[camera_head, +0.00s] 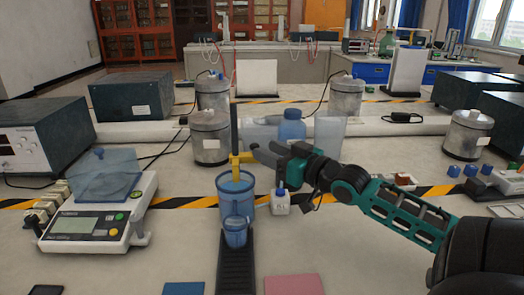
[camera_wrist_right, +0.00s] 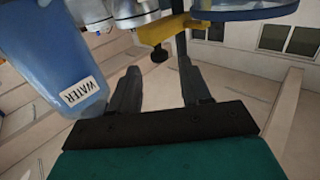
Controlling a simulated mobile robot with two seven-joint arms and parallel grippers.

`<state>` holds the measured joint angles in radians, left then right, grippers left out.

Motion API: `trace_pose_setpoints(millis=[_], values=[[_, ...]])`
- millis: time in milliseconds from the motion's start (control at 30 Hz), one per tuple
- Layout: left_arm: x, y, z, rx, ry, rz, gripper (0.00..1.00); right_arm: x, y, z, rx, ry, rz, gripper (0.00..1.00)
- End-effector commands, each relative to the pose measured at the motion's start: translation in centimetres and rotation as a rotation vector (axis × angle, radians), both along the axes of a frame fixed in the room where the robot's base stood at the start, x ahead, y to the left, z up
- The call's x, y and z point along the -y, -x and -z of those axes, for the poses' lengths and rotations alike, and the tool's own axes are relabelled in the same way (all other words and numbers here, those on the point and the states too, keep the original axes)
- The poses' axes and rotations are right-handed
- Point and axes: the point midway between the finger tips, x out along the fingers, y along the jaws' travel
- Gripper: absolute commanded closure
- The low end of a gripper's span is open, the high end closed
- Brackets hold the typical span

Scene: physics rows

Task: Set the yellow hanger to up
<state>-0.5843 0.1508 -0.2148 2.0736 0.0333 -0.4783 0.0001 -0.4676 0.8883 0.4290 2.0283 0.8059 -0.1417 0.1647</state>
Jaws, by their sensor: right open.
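The yellow hanger (camera_head: 241,160) is on a dark upright rod (camera_head: 234,120), above a translucent blue cylinder (camera_head: 257,197). In the right wrist view the yellow hanger (camera_wrist_right: 168,29) is at the top, with a black knob (camera_wrist_right: 160,53) below it. My right gripper (camera_head: 262,153) reaches in from the right beside the hanger. In its wrist view the right gripper (camera_wrist_right: 158,75) is open, its two fingers apart with the knob between their tips in the picture; contact cannot be told. My left gripper is not in view.
A smaller blue cup (camera_head: 236,234) stands in front, over a black base (camera_head: 237,270). A small white bottle (camera_head: 280,203) is close under the right gripper. A blue-capped bottle (camera_head: 292,125) stands behind. A balance (camera_head: 95,225) is at left. Pink (camera_head: 294,285) and blue pads lie in front.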

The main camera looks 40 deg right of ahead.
Motion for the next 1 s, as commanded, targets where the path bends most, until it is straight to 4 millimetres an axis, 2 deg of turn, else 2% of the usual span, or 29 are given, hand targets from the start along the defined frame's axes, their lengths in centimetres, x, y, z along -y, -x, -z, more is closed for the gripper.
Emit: trace_pose_setpoints(millis=[300,733,1000], values=[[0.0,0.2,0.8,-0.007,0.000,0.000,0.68,-0.2,-2.6,0.0,0.002,0.001,0.000,0.52],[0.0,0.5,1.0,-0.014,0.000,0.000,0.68,-0.3,-3.0,0.0,-0.001,0.002,0.000,0.52],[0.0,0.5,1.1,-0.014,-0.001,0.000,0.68,-0.3,-3.0,0.0,-0.001,0.002,0.000,0.78]])
